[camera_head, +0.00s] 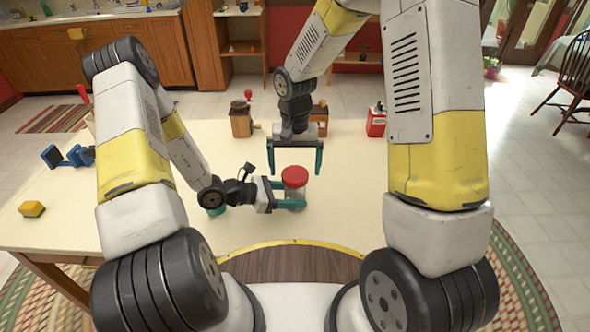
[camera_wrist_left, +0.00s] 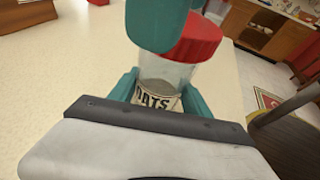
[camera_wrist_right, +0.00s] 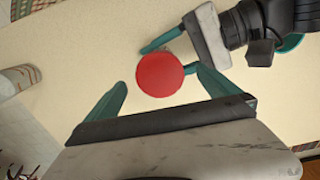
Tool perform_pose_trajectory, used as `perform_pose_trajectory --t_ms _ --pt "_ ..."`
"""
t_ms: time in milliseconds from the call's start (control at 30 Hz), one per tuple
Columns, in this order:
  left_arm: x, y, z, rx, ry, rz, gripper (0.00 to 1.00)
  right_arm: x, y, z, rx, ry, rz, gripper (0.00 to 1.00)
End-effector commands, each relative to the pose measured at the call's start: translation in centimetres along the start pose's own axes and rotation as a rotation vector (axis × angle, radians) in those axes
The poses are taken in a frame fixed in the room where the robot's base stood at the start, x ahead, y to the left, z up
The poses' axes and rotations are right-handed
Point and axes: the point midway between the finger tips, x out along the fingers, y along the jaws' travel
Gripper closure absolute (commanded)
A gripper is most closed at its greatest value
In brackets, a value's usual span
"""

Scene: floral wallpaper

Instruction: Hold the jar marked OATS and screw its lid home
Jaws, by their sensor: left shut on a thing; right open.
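The OATS jar (camera_head: 294,193) is clear glass and stands upright on the table, with a red lid (camera_head: 294,176) on top. I cannot tell how tight the lid sits. My left gripper (camera_head: 291,196) is shut around the jar's lower body. In the left wrist view its fingers flank the OATS label (camera_wrist_left: 157,98), and the lid (camera_wrist_left: 196,42) is partly hidden by a teal finger. My right gripper (camera_head: 294,173) is open and points down at the lid. In the right wrist view, the lid (camera_wrist_right: 160,75) lies between its open fingertips, with gaps visible.
A teal round item (camera_head: 216,210) is partly under my left wrist. The table right of the jar is clear.

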Motion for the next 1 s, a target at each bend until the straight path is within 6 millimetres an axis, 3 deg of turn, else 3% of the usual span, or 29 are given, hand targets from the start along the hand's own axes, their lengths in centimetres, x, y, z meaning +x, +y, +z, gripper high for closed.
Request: perform_pose_trajectory --t_ms 600,967,1000 --pt "0.0 0.0 0.0 0.0 0.0 0.0 0.83 -5.0 -0.1 0.0 -0.001 0.001 -0.001 0.0" --pt "0.0 0.0 0.0 0.0 0.0 0.0 0.83 -5.5 0.0 0.0 -0.001 0.0 0.0 0.0" --pt "0.0 0.0 0.0 0.0 0.0 0.0 0.83 -5.5 0.0 0.0 -0.001 0.0 0.0 0.06"
